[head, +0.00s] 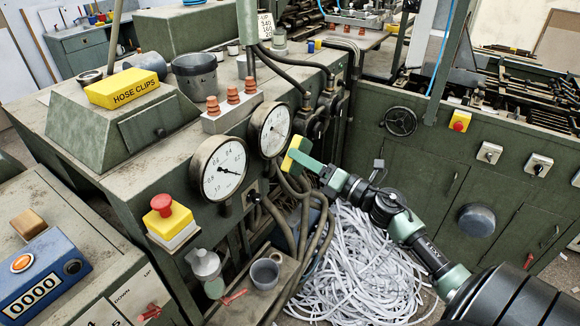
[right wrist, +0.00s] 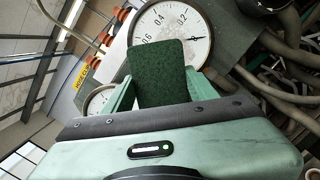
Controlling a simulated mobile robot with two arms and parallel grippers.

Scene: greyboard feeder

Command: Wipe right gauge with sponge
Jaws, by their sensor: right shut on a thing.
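The right gauge (head: 271,130) is a round white dial in a dark rim on the green machine's side. The left gauge (head: 218,169) is beside it, lower and nearer. My right gripper (head: 301,160) is shut on a sponge (head: 291,155), yellow with a green side, just right of and below the right gauge's rim. In the right wrist view the sponge's dark green face (right wrist: 158,75) stands between the fingers and covers the lower left of the large dial (right wrist: 178,28). I cannot tell whether the sponge touches the gauge. My left gripper is not in view.
Hoses (head: 287,215) hang below the gauges, close to my right arm. A heap of white paper strips (head: 355,270) lies on the floor below. A red emergency button (head: 162,205) sticks out left of the gauges. A yellow hose clips box (head: 122,88) sits on the machine top.

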